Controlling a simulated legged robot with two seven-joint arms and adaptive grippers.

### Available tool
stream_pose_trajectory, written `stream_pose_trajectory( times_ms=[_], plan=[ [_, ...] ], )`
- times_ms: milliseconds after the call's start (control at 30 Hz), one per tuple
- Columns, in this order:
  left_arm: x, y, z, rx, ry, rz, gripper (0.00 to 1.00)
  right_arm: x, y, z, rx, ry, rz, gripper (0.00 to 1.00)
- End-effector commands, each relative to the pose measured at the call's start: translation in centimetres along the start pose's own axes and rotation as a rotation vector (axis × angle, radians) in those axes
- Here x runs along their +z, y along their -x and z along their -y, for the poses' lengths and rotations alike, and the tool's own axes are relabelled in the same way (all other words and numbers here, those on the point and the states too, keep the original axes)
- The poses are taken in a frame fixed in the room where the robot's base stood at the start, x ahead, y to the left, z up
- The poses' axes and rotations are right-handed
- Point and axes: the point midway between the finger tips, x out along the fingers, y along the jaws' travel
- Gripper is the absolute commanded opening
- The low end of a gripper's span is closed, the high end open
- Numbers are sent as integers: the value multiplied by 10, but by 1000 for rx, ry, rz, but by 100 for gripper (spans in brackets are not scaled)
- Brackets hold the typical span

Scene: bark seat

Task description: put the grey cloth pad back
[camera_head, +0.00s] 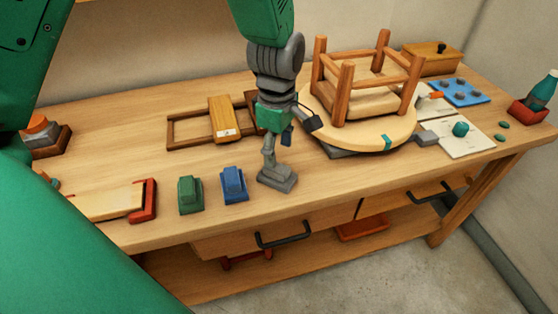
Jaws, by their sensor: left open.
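A grey pad with a raised grip (277,181) lies near the table's front edge, right of a blue block (234,186) and a green block (190,195) of like shape. I take it for the grey cloth pad; its cloth surface cannot be made out. My left gripper (289,142) points down just above it, with its fingers spread. One finger overlaps the pad's top in the picture; I cannot tell whether they touch. A smaller flat grey piece (426,138) lies farther right. My right gripper is not in view.
An upturned wooden stool (345,95) stands on a round board (360,133) right of my gripper. A wooden frame (185,132) lies behind the blocks. A red-ended wooden holder (143,201) is at left. A wooden box (431,58) and blue tray (461,92) stand at back right.

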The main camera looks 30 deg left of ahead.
Motion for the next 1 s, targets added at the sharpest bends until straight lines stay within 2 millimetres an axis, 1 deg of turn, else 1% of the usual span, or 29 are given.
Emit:
stream_pose_trajectory(
  times_ms=[33, 100, 200, 300, 500, 1000],
  plan=[
    [0, 14, -1, 5, 0, -1, 49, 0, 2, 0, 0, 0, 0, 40],
    [0, 28, -1, 4, 1, -1, 49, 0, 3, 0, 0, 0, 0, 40],
    [0, 43, -1, 2, 2, 0, 49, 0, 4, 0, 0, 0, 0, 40],
    [0, 54, -1, 1, 1, 0, 49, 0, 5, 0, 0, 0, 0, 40],
    [0, 61, 0, -2, 0, 0, 49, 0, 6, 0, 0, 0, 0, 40],
    [0, 61, 0, -2, 1, 0, 49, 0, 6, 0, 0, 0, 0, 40]
  ],
)
